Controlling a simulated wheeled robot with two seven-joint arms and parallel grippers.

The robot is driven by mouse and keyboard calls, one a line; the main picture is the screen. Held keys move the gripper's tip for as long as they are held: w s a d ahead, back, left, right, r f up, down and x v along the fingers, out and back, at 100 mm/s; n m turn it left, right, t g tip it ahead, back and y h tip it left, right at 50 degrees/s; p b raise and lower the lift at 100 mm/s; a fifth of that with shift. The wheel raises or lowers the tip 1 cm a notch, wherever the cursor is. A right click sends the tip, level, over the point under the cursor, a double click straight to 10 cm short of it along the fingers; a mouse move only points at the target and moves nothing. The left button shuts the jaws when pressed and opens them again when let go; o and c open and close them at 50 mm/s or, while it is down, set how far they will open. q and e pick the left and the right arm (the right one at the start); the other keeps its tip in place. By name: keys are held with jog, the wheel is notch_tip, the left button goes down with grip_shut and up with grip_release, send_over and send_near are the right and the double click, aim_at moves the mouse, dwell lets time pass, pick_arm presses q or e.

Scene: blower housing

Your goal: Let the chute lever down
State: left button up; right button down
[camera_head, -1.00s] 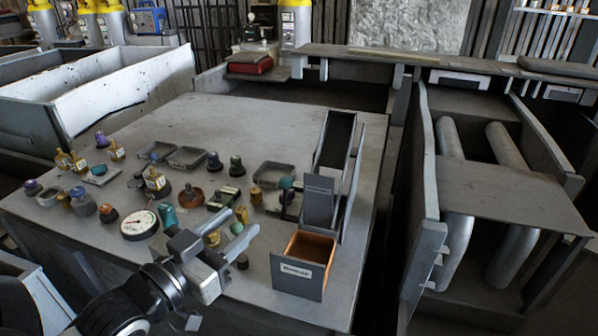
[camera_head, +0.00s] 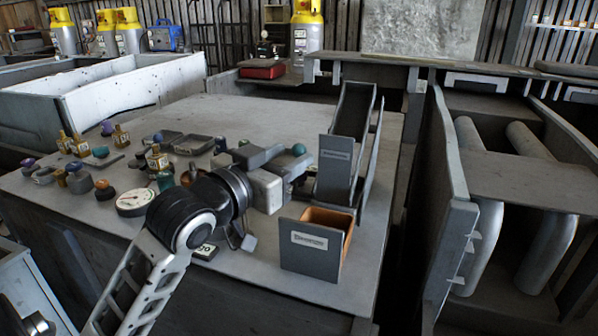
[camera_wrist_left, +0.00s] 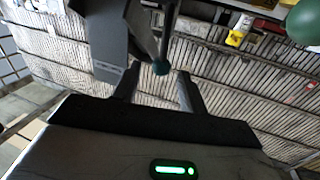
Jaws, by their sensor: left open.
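The grey chute (camera_head: 354,108) stands at the right of the bench, with a labelled grey panel (camera_head: 337,170) at its lower front. A lever with a teal ball knob (camera_head: 298,149) is just left of the panel. My left gripper (camera_head: 284,166) is beside the knob, pointing toward the chute. In the left wrist view the knob (camera_wrist_left: 160,67) appears between the two parted fingers (camera_wrist_left: 160,84), with its dark rod running up from it. I see no contact; the depth between knob and fingertips is unclear. The gripper partly hides the lever's base. My right gripper is not in view.
A labelled bin (camera_head: 310,243) with an orange inside stands in front of the chute. Several bottles, knobs, trays and a dial gauge (camera_head: 135,202) crowd the bench's left. A green ball (camera_wrist_left: 303,22) shows at the wrist view's upper right. The bench's back is clear.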

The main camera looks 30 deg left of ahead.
aim_at(294, 152)
pick_arm(q)
jog(key=shift+w+f+b, duration=0.25)
jog(key=shift+w+b, duration=0.3)
jog(key=shift+b, duration=0.6)
jog(key=shift+w+r, duration=0.35)
jog(key=shift+w, duration=0.95)
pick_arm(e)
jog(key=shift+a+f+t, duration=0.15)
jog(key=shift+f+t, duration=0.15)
